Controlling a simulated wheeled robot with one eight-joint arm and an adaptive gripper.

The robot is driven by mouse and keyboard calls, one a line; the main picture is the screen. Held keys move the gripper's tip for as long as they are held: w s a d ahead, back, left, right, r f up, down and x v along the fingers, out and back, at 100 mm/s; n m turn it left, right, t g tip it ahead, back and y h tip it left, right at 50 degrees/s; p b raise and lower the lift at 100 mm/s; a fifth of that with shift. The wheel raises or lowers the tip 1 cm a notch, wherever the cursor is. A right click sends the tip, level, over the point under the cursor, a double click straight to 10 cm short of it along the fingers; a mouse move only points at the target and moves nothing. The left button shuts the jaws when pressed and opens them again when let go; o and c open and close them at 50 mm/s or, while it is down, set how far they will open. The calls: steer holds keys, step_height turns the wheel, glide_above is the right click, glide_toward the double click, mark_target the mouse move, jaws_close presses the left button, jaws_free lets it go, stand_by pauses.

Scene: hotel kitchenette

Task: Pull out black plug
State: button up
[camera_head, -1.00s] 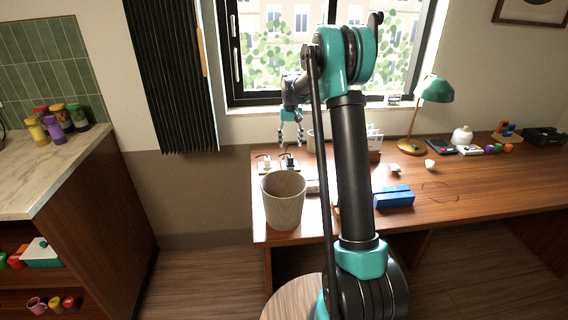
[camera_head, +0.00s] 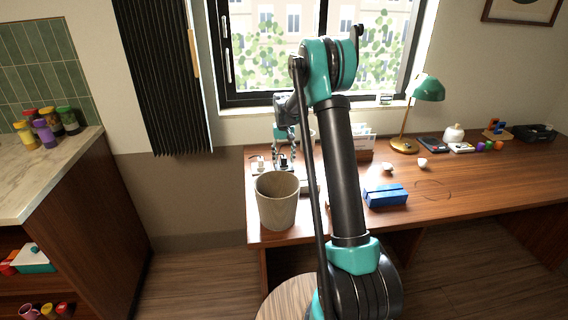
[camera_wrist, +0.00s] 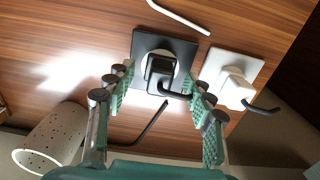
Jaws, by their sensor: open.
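The black plug (camera_wrist: 160,72) sits in a black square socket plate (camera_wrist: 180,48) on the wooden desk, its cord stub bending to the right in the wrist view. My gripper (camera_wrist: 158,86) is open, with one green-padded finger on each side of the plug; I cannot tell whether either touches it. In the head view, my gripper (camera_head: 286,152) points down over the dark plug (camera_head: 284,160) at the desk's left end. A white plug (camera_wrist: 236,90) in a white plate (camera_wrist: 222,68) is right beside it, close to my right finger.
A beige bin-like container (camera_head: 277,202) stands in front of the sockets in the head view. A speckled cup (camera_wrist: 52,140) is at lower left in the wrist view. A blue box (camera_head: 385,196) and green lamp (camera_head: 424,88) are farther right on the desk.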

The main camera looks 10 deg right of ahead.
mark_target(284, 156)
steer(key=shift+f, duration=0.6)
steer(key=shift+c, duration=0.2)
stand_by(0.4)
jaws_close()
stand_by(0.3)
steer(key=shift+r, duration=3)
